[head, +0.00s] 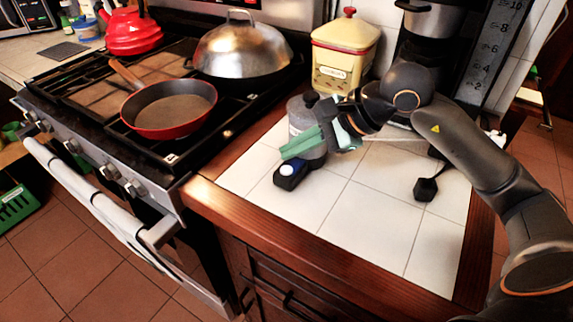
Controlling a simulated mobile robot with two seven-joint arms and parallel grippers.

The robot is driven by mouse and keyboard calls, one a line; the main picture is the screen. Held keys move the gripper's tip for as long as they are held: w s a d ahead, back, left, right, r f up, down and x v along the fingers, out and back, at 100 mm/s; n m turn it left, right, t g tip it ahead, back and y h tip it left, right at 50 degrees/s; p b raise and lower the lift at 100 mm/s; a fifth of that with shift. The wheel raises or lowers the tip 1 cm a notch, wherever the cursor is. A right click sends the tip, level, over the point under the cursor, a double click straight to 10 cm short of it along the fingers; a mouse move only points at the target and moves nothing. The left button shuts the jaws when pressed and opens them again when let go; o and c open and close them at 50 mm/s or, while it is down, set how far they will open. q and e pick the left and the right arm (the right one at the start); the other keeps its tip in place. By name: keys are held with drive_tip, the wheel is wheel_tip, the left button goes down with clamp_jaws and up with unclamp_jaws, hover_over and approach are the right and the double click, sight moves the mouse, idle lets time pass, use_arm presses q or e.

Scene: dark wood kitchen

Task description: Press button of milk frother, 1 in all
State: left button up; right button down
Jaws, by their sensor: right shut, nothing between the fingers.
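The milk frother (302,113) is a grey cylinder with a dark lid on the white tiled counter (350,215), right of the stove. Its black base (286,180) juts out toward the front and carries a round, pale button (287,169). My right gripper (286,150), with green fingers, comes in from the right and is shut and empty. Its fingers cross in front of the frother's body, and the tips appear just above the button. I cannot tell whether they touch the frother. The fingers hide part of the frother's body. My left gripper is not in view.
A yellow and red canister (343,60) stands behind the frother. A coffee maker (432,30) is at the back right. A black scoop-like object (426,188) lies on the right tiles. The stove holds a red pan (170,107) and a domed pan (240,48). The front tiles are clear.

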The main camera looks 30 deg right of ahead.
drive_tip(key=shift+r+p, duration=1.15)
drive_tip(key=shift+r, duration=0.85)
